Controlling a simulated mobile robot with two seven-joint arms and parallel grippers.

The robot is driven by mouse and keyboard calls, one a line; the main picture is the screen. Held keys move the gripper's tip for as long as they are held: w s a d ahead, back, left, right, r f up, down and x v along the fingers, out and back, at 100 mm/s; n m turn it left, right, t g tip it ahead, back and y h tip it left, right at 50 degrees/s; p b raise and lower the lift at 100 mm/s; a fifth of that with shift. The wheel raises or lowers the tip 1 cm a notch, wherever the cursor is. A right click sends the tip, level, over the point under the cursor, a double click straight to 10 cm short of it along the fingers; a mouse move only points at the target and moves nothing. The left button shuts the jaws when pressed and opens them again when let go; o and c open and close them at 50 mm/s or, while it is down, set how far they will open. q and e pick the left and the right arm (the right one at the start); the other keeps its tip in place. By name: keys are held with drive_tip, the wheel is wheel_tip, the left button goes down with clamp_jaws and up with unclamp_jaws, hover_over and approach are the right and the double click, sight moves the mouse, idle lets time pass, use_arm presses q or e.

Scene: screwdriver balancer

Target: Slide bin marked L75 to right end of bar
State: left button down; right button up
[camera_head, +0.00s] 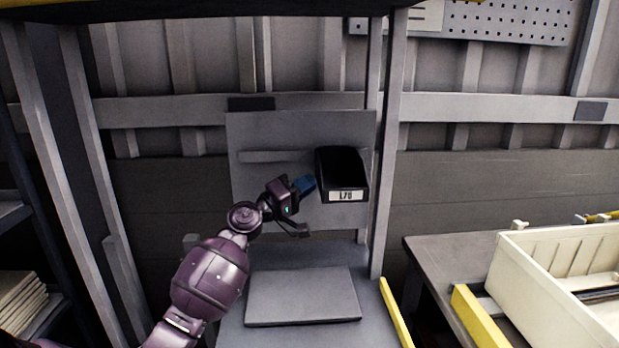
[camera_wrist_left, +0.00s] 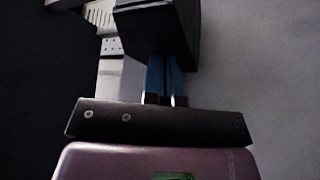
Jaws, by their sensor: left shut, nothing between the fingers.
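The black bin (camera_head: 343,168) hangs at the right end of the grey bar (camera_head: 275,156) on the grey back panel. Its white front label (camera_head: 347,196) starts with L7; the last character is hard to read. My left gripper (camera_head: 306,184) is shut and empty, its blue fingers just left of the bin's lower side. In the left wrist view the closed blue fingers (camera_wrist_left: 165,78) reach up to the dark bin (camera_wrist_left: 153,30); whether they touch it I cannot tell. The bar's right part is hidden behind the bin. My right gripper is out of view.
A grey plate (camera_head: 302,296) lies on the surface below the panel. An upright post (camera_head: 387,150) stands just right of the bin. A cream crate (camera_head: 550,290) stands on the table at right. The panel left of my gripper is clear.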

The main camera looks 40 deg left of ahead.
use_arm(q)
drive_tip(key=s, duration=0.4)
drive_tip(key=shift+a, duration=0.2)
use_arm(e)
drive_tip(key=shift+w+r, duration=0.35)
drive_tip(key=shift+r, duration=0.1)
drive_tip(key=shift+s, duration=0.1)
